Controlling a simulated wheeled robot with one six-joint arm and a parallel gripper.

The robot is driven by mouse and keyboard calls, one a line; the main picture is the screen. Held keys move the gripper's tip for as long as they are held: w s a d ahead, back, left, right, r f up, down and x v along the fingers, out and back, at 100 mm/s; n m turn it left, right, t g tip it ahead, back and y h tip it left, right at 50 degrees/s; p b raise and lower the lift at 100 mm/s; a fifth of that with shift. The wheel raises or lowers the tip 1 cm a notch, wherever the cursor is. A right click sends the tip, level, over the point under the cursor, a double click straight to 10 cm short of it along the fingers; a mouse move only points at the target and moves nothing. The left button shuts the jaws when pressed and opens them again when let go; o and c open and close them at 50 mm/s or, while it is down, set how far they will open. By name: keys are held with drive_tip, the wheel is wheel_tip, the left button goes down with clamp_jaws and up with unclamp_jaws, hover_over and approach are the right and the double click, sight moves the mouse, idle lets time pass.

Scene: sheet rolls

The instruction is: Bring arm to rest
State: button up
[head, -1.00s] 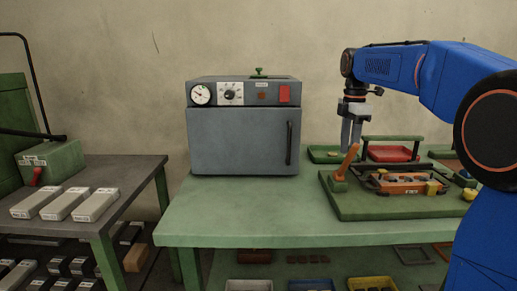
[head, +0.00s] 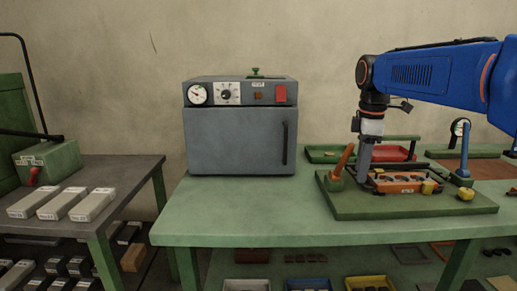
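My blue arm (head: 440,76) reaches in from the right. My gripper (head: 364,165) points down over the left part of the green fixture board (head: 400,207) on the green table. Its tip is beside the orange lever (head: 342,162) and close to the left end of the orange block (head: 398,184). I cannot tell whether it touches either. Only one finger shows from this side, so its opening is hidden. No held object is visible.
A grey oven (head: 240,140) with a shut door stands left of the fixture. A green tray (head: 322,154) and a red tray (head: 386,153) lie behind it. A dial gauge (head: 460,128) stands at the right. The table's front left (head: 240,215) is clear.

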drive_tip(key=s+f+m+t, duration=0.2)
drive_tip(key=s+f+m, duration=0.5)
drive_tip(key=s, duration=0.6)
drive_tip(key=s+f+m+t, duration=0.2)
drive_tip(key=s+f+m, duration=0.5)
drive_tip(key=s+f, duration=0.4)
drive_tip(key=s, duration=0.3)
drive_tip(key=shift+a+f+m, duration=0.3)
drive_tip(key=shift+a+f, duration=0.05)
drive_tip(key=shift+a, duration=0.05)
